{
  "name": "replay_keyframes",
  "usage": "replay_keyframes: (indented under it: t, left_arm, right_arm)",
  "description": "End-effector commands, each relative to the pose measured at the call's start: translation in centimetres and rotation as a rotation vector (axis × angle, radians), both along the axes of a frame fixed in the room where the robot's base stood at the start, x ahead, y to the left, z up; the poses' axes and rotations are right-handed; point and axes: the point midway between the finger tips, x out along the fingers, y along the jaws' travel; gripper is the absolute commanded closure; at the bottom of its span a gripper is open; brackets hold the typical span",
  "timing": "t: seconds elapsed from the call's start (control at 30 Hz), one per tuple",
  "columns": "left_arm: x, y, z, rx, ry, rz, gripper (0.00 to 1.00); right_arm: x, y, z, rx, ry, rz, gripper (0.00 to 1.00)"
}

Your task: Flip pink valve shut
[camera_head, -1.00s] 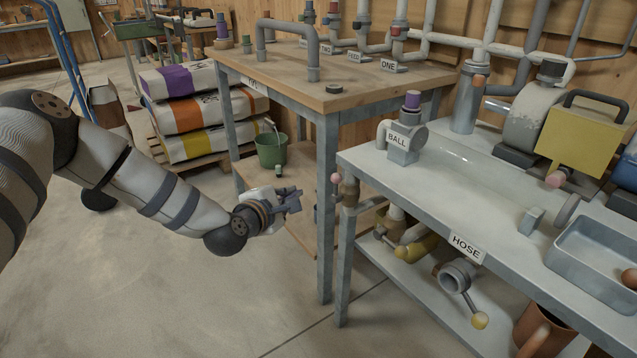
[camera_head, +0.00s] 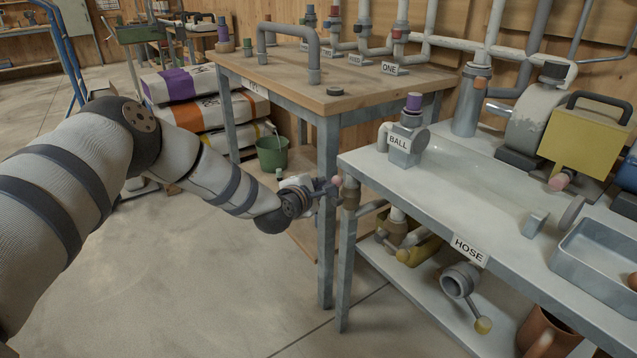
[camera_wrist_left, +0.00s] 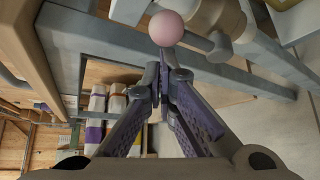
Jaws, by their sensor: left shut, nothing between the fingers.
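The pink ball knob (camera_head: 336,181) of the valve is at the left end of the grey bench, by a brownish valve body (camera_head: 350,195). In the left wrist view the pink knob (camera_wrist_left: 166,29) is just beyond my fingertips, with a pipe fitting (camera_wrist_left: 215,22) beside it. My left gripper (camera_head: 326,187) is shut and empty, right by the knob; its closed fingers (camera_wrist_left: 162,76) point toward it. I cannot tell whether they touch. My right gripper is not in view.
The grey bench (camera_head: 450,185) carries a BALL-labelled fitting (camera_head: 402,145) and a yellow box (camera_head: 585,138) with another pink knob (camera_head: 558,182). A wooden-topped table (camera_head: 300,85) stands close behind my gripper. A green bucket (camera_head: 272,155) is to its left. The floor in front is clear.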

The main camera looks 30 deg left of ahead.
Motion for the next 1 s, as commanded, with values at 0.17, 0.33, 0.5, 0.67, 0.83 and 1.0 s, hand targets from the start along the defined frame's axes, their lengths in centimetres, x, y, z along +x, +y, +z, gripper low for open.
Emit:
replay_keyframes:
  t: [0.17,0.33,0.5,0.67,0.83,1.0]
  left_arm:
    - [-0.01,0.0,-0.08,0.001,0.0,0.0,1.0]
    - [-0.05,-0.07,-0.07,0.011,-0.005,0.0,1.0]
    - [-0.14,-0.29,-0.03,0.047,-0.021,-0.002,1.0]
    - [-0.18,-0.39,0.04,0.07,-0.032,-0.002,1.0]
    - [-0.21,-0.54,0.07,0.096,-0.045,-0.002,1.0]
    - [-0.23,-0.7,0.09,0.127,-0.06,-0.002,1.0]
  right_arm:
    - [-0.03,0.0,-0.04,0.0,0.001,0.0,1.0]
    - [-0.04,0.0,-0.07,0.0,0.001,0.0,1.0]
    - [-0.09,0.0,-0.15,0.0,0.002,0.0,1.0]
    - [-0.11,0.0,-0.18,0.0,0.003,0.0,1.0]
    - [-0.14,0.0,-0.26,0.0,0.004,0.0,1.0]
    - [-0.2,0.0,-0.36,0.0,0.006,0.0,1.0]
